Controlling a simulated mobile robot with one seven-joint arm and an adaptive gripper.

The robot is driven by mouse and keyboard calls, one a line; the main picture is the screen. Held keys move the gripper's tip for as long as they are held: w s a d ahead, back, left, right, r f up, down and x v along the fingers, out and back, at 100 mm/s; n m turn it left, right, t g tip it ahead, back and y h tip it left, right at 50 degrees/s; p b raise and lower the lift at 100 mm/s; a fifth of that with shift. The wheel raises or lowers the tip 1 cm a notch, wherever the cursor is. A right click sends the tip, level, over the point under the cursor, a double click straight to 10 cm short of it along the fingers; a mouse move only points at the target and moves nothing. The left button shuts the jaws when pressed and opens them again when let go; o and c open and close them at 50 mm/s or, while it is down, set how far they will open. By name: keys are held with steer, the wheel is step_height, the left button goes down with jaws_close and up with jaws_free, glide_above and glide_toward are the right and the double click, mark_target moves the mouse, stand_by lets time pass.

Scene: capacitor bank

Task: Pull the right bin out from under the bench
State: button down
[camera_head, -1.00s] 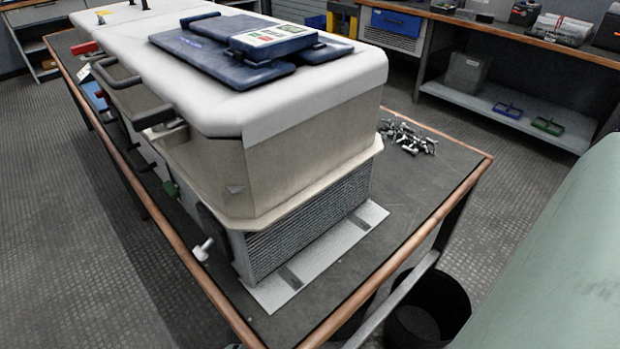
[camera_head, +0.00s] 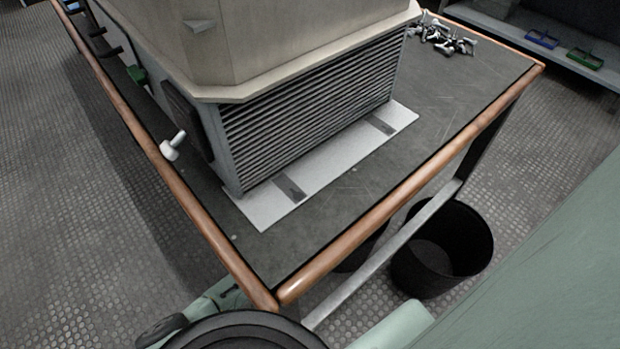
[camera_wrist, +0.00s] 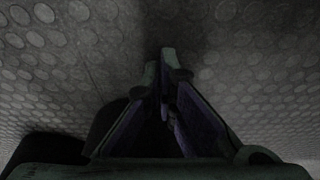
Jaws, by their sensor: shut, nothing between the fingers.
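The right bin (camera_head: 468,248), a black open-topped round bin, stands on the floor by the bench's (camera_head: 440,155) right end in the head view. It shows past the copper-coloured bench edge, with its left side near a grey lower rail. Another dark bin (camera_head: 362,252) shows only in part under the bench, left of it. My gripper (camera_wrist: 167,68) shows in the wrist view, its fingers together and empty above the studded floor. Its fingertips are not visible in the head view. A dark shape at the wrist view's lower left is too dim to identify.
A bench leg (camera_head: 490,140) and the grey lower rail (camera_head: 385,265) border the right bin. A large cabinet with a louvred base (camera_head: 310,110) stands on the bench. Studded floor right of the bench is partly clear.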

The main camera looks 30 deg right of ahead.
steer(key=shift+w+d+f, duration=0.15)
steer(key=shift+d+f, duration=0.05)
steer(key=shift+d, duration=0.85)
steer(key=shift+w+d+f, duration=0.15)
steer(key=shift+d, duration=0.9)
